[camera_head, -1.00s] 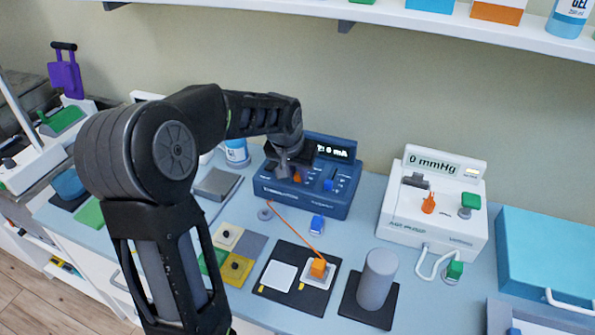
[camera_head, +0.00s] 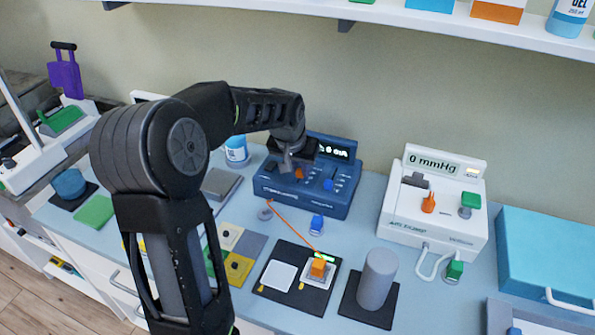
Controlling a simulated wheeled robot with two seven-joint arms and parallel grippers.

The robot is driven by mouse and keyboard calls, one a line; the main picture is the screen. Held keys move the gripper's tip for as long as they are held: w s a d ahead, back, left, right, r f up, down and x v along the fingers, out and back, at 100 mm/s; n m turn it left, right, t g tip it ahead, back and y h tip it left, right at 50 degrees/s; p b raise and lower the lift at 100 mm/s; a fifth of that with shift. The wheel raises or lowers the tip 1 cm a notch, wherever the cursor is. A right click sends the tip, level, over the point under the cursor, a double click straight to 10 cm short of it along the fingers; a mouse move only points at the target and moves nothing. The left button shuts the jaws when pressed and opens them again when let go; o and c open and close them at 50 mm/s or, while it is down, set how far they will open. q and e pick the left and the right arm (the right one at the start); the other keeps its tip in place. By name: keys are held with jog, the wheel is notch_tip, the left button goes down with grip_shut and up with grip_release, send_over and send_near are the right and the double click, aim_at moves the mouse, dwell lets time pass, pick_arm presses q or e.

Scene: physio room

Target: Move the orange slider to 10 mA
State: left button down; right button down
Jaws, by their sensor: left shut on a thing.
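The blue stimulator box (camera_head: 310,207) stands on the counter at the back, with a dark display (camera_head: 335,149) that is partly hidden by my arm; what shows of it looks like a number and mA. The orange slider (camera_head: 299,174) is on its sloped face, left of a blue slider (camera_head: 328,185). My left gripper (camera_head: 287,165) reaches down over the left part of the face. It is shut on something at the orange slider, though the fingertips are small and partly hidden. My right gripper is not in view.
An orange lead runs from the box to an orange block on a white pad (camera_head: 308,276). A grey cylinder (camera_head: 376,280) stands to its right. A white pump unit (camera_head: 436,205) reading 0 mmHg and a teal case (camera_head: 545,255) stand further right. A shelf overhangs above.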

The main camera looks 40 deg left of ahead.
aim_at(295, 185)
pick_arm(q)
jog(key=shift+w+a, duration=0.1)
jog(key=shift+w, duration=0.2)
jog(key=shift+s, duration=0.1)
jog(key=c, duration=1.3)
grip_release()
jog(key=b+v, duration=0.1)
jog(key=v, duration=0.7)
jog(key=shift+f, duration=0.15)
